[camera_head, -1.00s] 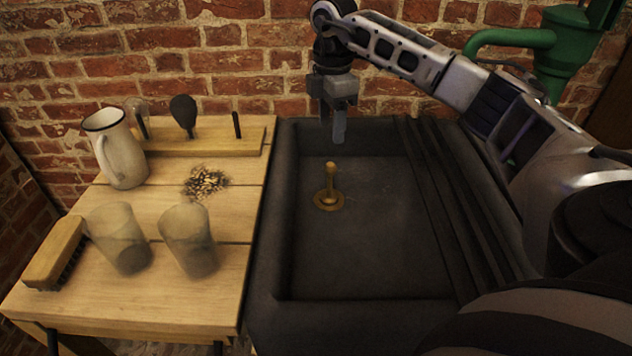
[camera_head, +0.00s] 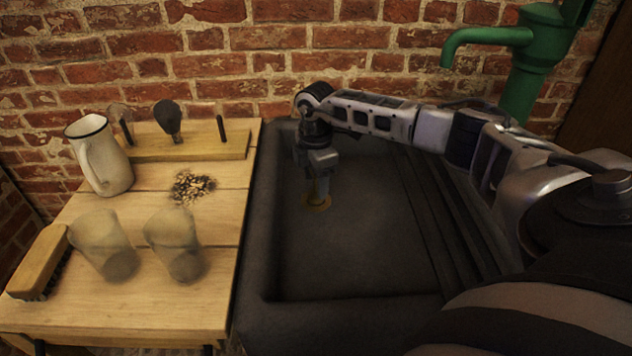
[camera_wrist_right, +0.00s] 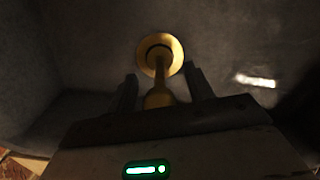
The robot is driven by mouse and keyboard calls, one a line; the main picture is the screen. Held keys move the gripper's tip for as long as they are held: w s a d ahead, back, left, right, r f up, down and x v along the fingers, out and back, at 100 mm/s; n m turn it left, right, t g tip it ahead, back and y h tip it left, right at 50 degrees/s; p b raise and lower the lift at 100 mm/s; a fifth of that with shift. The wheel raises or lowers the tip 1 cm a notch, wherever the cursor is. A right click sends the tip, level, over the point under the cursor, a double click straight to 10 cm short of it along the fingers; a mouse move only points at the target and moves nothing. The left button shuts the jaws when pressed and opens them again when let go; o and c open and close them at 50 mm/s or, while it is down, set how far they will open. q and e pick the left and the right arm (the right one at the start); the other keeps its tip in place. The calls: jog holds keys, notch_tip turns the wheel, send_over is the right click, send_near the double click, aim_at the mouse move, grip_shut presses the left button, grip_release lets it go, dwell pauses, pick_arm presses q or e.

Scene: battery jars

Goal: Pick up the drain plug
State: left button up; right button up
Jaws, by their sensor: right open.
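The brass drain plug (camera_head: 316,203) stands upright in the dark sink (camera_head: 350,250), its round base on the sink floor. In the right wrist view the plug (camera_wrist_right: 160,68) shows its round base and its stem, with the knob end between the two fingers. My right gripper (camera_head: 318,185) is over the plug, pointing down, and hides most of its stem in the head view. In the right wrist view the right gripper (camera_wrist_right: 162,92) is open, with a finger on each side of the stem and gaps between. My left gripper is not in view.
A wooden counter (camera_head: 215,285) left of the sink holds two cloudy jars (camera_head: 104,245) (camera_head: 174,245), a brush (camera_head: 38,262), a white jug (camera_head: 102,160) and a dark pile of bits (camera_head: 192,187). A green pump (camera_head: 530,60) stands behind right. The sink's front floor is clear.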

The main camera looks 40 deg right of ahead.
jog(key=shift+f, duration=0.1)
jog(key=shift+c, duration=0.3)
grip_shut()
